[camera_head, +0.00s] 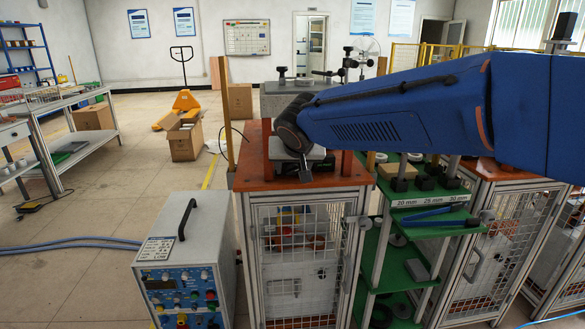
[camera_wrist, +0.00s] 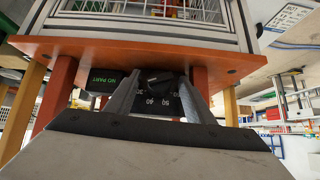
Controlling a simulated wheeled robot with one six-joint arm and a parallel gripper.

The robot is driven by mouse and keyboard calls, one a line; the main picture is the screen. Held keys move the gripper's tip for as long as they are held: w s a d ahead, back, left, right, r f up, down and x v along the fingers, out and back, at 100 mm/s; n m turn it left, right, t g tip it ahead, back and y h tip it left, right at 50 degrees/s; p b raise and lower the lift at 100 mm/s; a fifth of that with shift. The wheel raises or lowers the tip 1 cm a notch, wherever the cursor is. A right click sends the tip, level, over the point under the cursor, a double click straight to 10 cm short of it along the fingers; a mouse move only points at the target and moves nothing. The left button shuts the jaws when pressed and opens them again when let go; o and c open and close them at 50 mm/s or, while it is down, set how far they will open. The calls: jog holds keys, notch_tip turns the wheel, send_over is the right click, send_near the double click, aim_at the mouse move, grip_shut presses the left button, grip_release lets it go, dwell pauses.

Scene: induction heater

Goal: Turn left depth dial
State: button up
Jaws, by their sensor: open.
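In the wrist view, which is upside down, a dark dial (camera_wrist: 160,82) with white numbers such as 40 and 50 sits beneath the edge of an orange-brown tabletop (camera_wrist: 60,48). My gripper (camera_wrist: 161,77) is open, with one grey finger on each side of the dial. I cannot tell whether the fingers touch it. A dark panel with green "NO PART" text (camera_wrist: 117,82) is beside the left finger. In the head view my blue arm reaches in from the right to the cage-fronted stand, and my gripper (camera_head: 305,171) is small at its top. The dial cannot be made out there.
A grey power unit (camera_head: 185,262) with a black handle stands on the floor left of the stand. A green-shelved rack (camera_head: 398,258) stands close on the right. Orange posts (camera_wrist: 53,95) flank the dial area.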

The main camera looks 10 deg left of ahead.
jog(key=c, duration=1)
jog(key=shift+a+h, duration=0.1)
jog(key=shift+h, duration=0.2)
jog(key=shift+s+a+n+t+h, duration=0.15)
jog(key=shift+n+t+h, duration=0.15)
jog(key=shift+n+h, duration=0.3)
jog(key=shift+a+f+n+t+h, duration=0.1)
jog(key=shift+n+t+h, duration=0.35)
jog(key=shift+h, duration=0.75)
